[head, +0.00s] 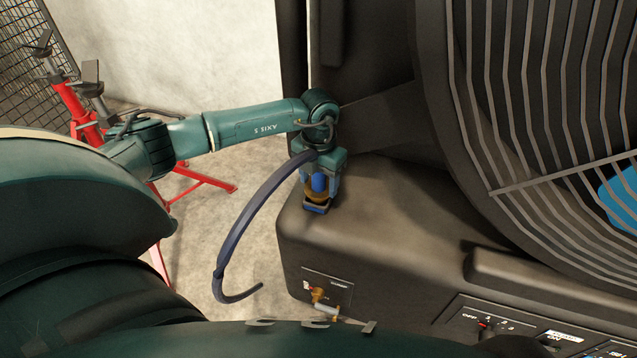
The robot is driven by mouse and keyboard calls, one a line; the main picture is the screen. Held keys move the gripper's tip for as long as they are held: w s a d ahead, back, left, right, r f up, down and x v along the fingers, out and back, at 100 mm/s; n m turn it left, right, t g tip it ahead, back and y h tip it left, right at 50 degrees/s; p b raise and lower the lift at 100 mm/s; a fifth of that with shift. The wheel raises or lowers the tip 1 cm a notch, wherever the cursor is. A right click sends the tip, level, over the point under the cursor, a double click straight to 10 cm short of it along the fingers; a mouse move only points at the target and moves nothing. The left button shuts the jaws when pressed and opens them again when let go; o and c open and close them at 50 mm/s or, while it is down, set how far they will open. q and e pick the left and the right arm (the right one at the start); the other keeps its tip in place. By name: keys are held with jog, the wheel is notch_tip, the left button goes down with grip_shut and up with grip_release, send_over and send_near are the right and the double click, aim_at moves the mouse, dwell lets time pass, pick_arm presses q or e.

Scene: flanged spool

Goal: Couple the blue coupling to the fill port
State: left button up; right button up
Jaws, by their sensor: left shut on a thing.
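My left gripper (317,205) points down over the left end of the black machine housing and is shut on the blue coupling (319,183). A dark blue hose (243,222) curves from the coupling's upper end down to the left, its free end hanging beside the housing. A brass-coloured piece (316,197) shows just below the coupling, between the fingers; it may be the fill port. The fingers hide most of it, and I cannot tell whether the coupling touches it or is seated. My right gripper is not in view.
The black housing (380,225) has a bare top right of the gripper. A large fan grille (540,130) rises behind it. A brass valve (318,294) sticks out of the front panel. A control panel (490,325) is at lower right. Red stands (80,110) stand at left.

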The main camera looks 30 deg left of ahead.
pick_arm(q)
jog(key=shift+f, duration=0.5)
jog(key=shift+f, duration=0.2)
jog(key=o, duration=1)
